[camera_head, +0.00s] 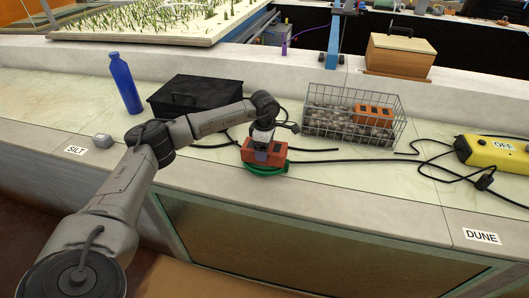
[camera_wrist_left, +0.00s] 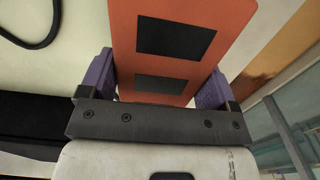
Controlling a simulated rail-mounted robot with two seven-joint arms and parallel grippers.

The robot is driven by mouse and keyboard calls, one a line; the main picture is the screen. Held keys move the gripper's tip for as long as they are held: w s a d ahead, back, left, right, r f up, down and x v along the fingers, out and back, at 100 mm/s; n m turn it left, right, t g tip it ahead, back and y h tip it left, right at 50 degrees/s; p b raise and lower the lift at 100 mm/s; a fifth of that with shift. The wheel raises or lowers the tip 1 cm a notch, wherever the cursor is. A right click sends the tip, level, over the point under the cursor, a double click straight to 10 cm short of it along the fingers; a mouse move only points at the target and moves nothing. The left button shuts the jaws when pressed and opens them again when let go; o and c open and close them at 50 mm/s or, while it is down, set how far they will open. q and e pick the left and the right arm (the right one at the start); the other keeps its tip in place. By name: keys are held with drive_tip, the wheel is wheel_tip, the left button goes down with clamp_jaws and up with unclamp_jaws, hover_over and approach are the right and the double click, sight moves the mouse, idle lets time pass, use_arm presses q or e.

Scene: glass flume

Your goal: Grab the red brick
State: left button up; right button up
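A red-orange brick (camera_head: 279,156) with dark square holes is at the counter's front edge, over a green ring-like item (camera_head: 266,170). My left gripper (camera_head: 262,147) is over the brick from above. In the left wrist view the brick (camera_wrist_left: 176,65) lies between the two purple fingers of my left gripper (camera_wrist_left: 158,85), one on each side. Whether both fingers press on it cannot be made out. A second red-orange brick (camera_head: 374,116) lies on grey stones in a wire basket (camera_head: 350,137). My right gripper is in neither view.
A black lidded box (camera_head: 190,92) and a blue bottle (camera_head: 124,83) stand left of the brick. A yellow "OFF" power box (camera_head: 494,155) is at the right, with black cables across the counter. A wooden box (camera_head: 400,55) stands behind.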

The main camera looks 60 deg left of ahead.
use_arm(q)
drive_tip(key=c, duration=1.2)
drive_tip(key=shift+r, duration=0.1)
